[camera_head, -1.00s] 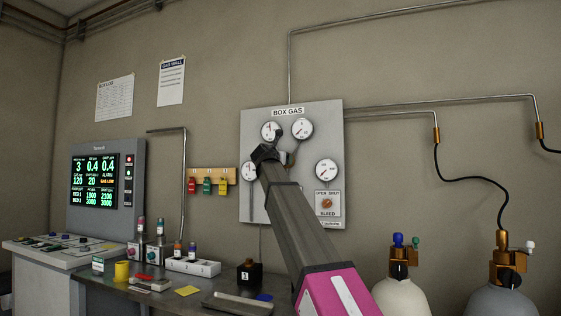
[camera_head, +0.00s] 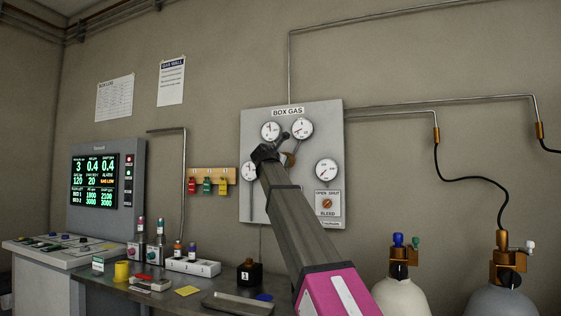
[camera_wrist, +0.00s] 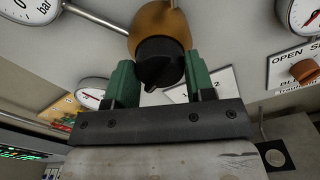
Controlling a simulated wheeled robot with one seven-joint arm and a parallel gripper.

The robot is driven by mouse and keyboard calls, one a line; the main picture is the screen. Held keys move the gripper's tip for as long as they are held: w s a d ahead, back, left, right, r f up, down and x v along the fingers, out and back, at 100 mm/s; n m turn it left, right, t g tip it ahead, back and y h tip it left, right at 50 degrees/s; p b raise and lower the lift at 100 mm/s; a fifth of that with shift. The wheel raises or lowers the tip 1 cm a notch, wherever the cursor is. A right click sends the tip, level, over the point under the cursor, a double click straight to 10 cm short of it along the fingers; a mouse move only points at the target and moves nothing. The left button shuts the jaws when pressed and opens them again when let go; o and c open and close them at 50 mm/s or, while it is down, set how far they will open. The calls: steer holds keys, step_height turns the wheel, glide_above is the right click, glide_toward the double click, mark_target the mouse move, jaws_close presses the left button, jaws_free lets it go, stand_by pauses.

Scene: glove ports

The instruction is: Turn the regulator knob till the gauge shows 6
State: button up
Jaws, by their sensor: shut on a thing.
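The regulator knob (camera_wrist: 158,64) is black with a ridge, in front of a brass body (camera_wrist: 160,20). In the wrist view the two green fingers of my gripper (camera_wrist: 160,80) stand on either side of it, shut on it. In the head view the brass body (camera_head: 290,159) shows just right of my wrist, which hides the knob. Two white gauges, upper left (camera_head: 271,131) and upper right (camera_head: 301,129), sit above it on the BOX GAS panel (camera_head: 333,115). Their numbers are too small to read in the head view; the wrist view cuts off the gauge marked bar (camera_wrist: 28,8).
Another gauge (camera_head: 326,171) and the orange bleed knob (camera_head: 327,203) are on the panel's right side. A lower left gauge (camera_head: 248,171) is partly behind my arm. Tags (camera_head: 207,186) hang to the left. Gas bottles (camera_head: 400,295) stand at the lower right.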

steer(key=m, duration=1.3)
steer(key=shift+m, duration=0.4)
steer(key=m, duration=1.3)
steer(key=shift+f+m, duration=0.1)
steer(key=shift+m, duration=0.3)
steer(key=o, duration=0.9)
steer(key=v, duration=1.1)
